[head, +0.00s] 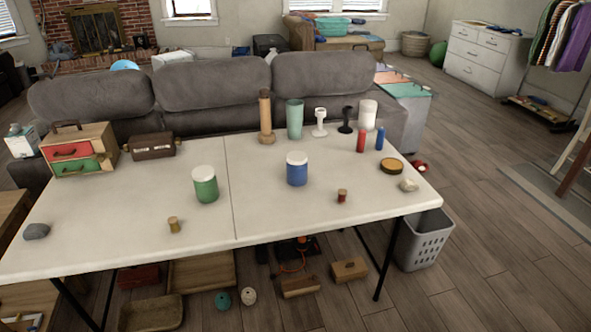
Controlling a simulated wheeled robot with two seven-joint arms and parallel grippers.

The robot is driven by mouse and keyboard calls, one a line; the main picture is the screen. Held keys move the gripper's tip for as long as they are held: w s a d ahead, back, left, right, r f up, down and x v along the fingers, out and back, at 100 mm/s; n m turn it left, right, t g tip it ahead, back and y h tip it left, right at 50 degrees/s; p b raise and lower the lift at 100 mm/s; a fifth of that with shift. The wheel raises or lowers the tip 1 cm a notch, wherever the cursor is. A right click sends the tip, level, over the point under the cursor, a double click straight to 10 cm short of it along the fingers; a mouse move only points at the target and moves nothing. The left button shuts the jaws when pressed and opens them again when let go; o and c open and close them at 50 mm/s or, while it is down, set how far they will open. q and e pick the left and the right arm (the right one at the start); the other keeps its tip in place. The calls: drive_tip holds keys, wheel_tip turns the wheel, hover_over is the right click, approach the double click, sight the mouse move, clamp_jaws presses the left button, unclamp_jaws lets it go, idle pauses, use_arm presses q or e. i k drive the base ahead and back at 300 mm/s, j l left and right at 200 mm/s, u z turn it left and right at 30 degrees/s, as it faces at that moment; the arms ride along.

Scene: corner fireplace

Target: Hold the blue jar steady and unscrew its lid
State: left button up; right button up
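The blue jar (297,174) stands upright on the white folding table, right of the table's middle seam. Its white lid (297,158) sits on top of it. A similar green jar (205,188) with a white lid stands to its left. Neither of my grippers shows in the head view, and nothing touches the blue jar.
The white table (120,215) also bears a small drawer chest (78,150), a brown case (152,146), cups and bottles along the back, a red spool (342,196), a cork (174,225) and stones. Clear tabletop surrounds the blue jar. A grey sofa (210,95) stands behind.

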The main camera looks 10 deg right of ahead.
sight(297, 176)
drive_tip(key=i+z, duration=0.3)
drive_tip(key=i, duration=0.2)
drive_tip(key=i+j+z, duration=0.3)
drive_tip(key=i, duration=0.15)
drive_tip(key=l, duration=0.1)
